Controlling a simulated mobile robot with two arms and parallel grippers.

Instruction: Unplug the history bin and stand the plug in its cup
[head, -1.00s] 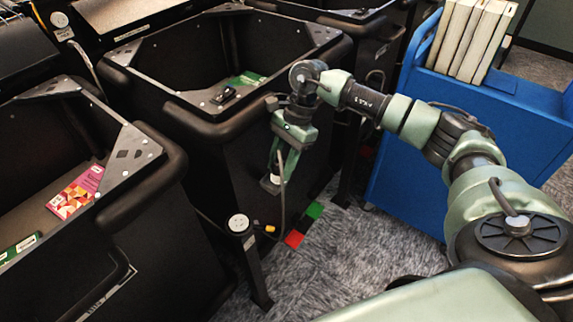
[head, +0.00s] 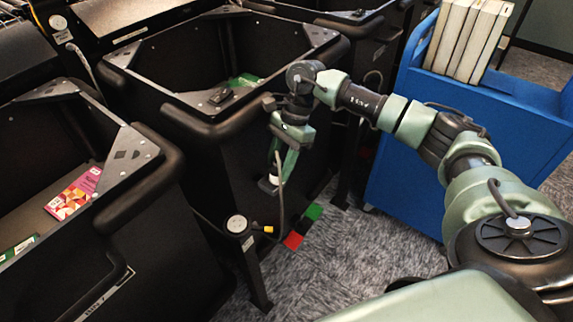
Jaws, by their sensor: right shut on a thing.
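My right gripper (head: 278,172) points down in front of the middle black bin (head: 215,150). It is shut on a small plug (head: 273,180), pale with a grey end, beside the bin's front wall. A dark cable (head: 281,215) hangs near the fingers toward the floor. A small orange piece (head: 268,229) shows at the post's right side. I cannot tell which part is the cup. No label naming the history bin is readable. My left gripper is not in view.
Another black bin (head: 165,165) with a pink and orange book (head: 72,194) stands at left. The middle bin holds a green book (head: 245,80) and a dark object (head: 219,95). A blue cart (head: 480,110) with books stands at right.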

